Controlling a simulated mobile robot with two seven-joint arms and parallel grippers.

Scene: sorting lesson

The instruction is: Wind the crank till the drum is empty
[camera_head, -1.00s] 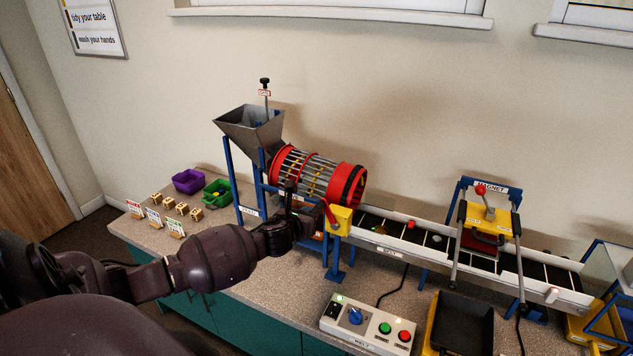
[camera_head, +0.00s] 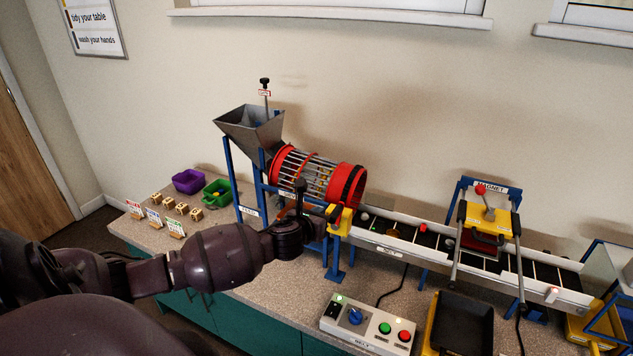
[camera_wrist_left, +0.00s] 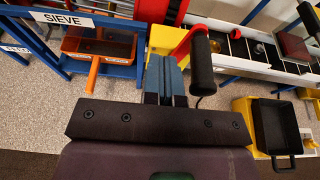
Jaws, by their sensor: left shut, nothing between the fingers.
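The barred drum with red end rings (camera_head: 317,175) lies tilted below the grey hopper (camera_head: 250,128). Several small pieces seem to show between its bars; I cannot tell them apart. In the wrist view the crank has a red arm (camera_wrist_left: 186,42) and a black handle (camera_wrist_left: 201,66), in front of a yellow box (camera_wrist_left: 160,38). My left gripper (camera_head: 322,214) is at the crank; in the wrist view its blue-grey fingers (camera_wrist_left: 166,70) are shut and empty, just left of the black handle. Whether they touch it I cannot tell. My right gripper is not in view.
A dark belt (camera_head: 405,235) runs right, carrying small pieces, under the yellow magnet unit (camera_head: 487,222). The control box (camera_head: 368,325) and a black tray (camera_head: 463,322) stand in front. An orange tray (camera_wrist_left: 98,48) sits under the sieve. Purple (camera_head: 188,181) and green bins (camera_head: 217,192) stand left.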

